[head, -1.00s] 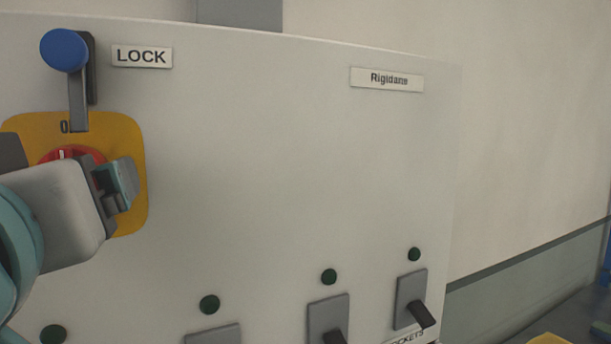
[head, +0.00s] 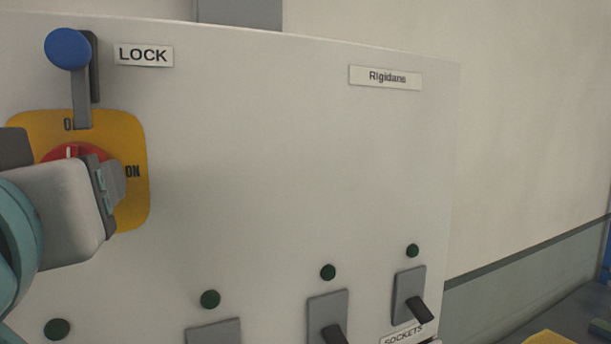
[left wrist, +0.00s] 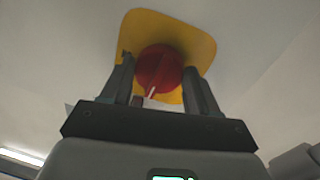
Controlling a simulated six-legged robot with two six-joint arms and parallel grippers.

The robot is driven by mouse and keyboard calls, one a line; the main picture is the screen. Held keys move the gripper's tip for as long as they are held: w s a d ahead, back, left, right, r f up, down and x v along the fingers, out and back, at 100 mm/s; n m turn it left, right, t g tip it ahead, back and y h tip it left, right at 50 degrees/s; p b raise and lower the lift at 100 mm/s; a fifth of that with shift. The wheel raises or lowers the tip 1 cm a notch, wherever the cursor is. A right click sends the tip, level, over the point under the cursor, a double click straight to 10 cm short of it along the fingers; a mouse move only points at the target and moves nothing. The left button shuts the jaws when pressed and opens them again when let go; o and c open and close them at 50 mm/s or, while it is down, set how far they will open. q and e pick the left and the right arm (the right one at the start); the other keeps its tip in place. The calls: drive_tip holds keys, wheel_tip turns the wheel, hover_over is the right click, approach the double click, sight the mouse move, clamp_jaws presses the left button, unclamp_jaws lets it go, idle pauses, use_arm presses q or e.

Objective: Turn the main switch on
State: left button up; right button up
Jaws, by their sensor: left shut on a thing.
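The main switch is a red round knob (head: 68,153) on a yellow plate (head: 133,215), at the left of the grey panel in the head view. Its white mark points up toward the partly hidden "O" label. "ON" is printed to its right. My left gripper (head: 108,185) covers the knob's lower part. In the left wrist view the fingers of my left gripper (left wrist: 165,85) stand on both sides of the red knob (left wrist: 160,66), shut on it. The knob's white mark shows between them. My right gripper is in neither view.
A blue-ended lock lever (head: 68,48) hangs just above the knob, beside the "LOCK" label (head: 144,55). Black toggle switches (head: 418,310) and dark green lamps (head: 328,272) line the panel's lower part. The panel's middle (head: 270,160) is clear.

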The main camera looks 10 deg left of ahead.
use_arm(q)
drive_tip(key=shift+a+r+m+g+y+p, duration=0.15)
drive_tip(key=shift+m+g+p, duration=0.3)
drive_tip(key=shift+m, duration=2.2)
drive_tip(key=shift+d+r+m+g+y+p, duration=0.2)
drive_tip(key=shift+m+p, duration=0.45)
drive_tip(key=shift+m, duration=1.95)
drive_tip(key=shift+a+m+g+y+p, duration=0.3)
drive_tip(key=shift+m+p, duration=0.25)
drive_tip(key=shift+m, duration=2.1)
drive_tip(key=shift+d, duration=0.1)
drive_tip(key=o, duration=0.9)
drive_tip(key=shift+o, duration=0.8)
drive_tip(key=shift+w+a, duration=0.2)
drive_tip(key=shift+s+d, duration=0.2)
drive_tip(key=shift+d, duration=0.05)
